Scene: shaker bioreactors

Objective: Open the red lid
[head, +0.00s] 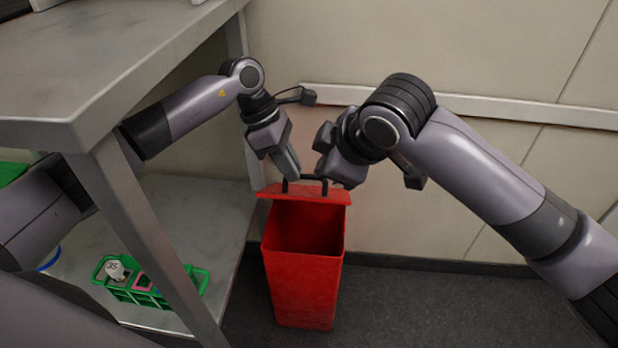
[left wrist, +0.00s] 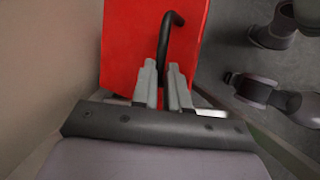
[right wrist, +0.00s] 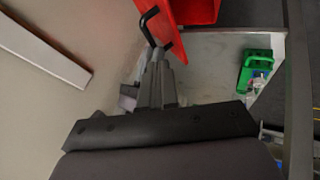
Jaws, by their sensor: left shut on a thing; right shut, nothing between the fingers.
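A red bin (head: 300,290) stands on the floor, and its dark red inside shows from above. Its red lid (head: 333,194) is raised at the back edge, tilted up off the opening. A black bent handle (head: 324,186) is on the lid; it also shows in the left wrist view (left wrist: 169,25) and the right wrist view (right wrist: 147,22). My left gripper (head: 292,171) is shut on the handle near its left end. My right gripper (head: 332,180) is shut and empty close to the handle's right end; whether it touches is unclear.
A grey metal table (head: 110,60) with a lower shelf (head: 195,215) stands left of the bin. A green rack (head: 190,287) with small items sits on the shelf. A wall with a pale rail (head: 500,110) is behind. Dark floor (head: 430,300) is free to the right.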

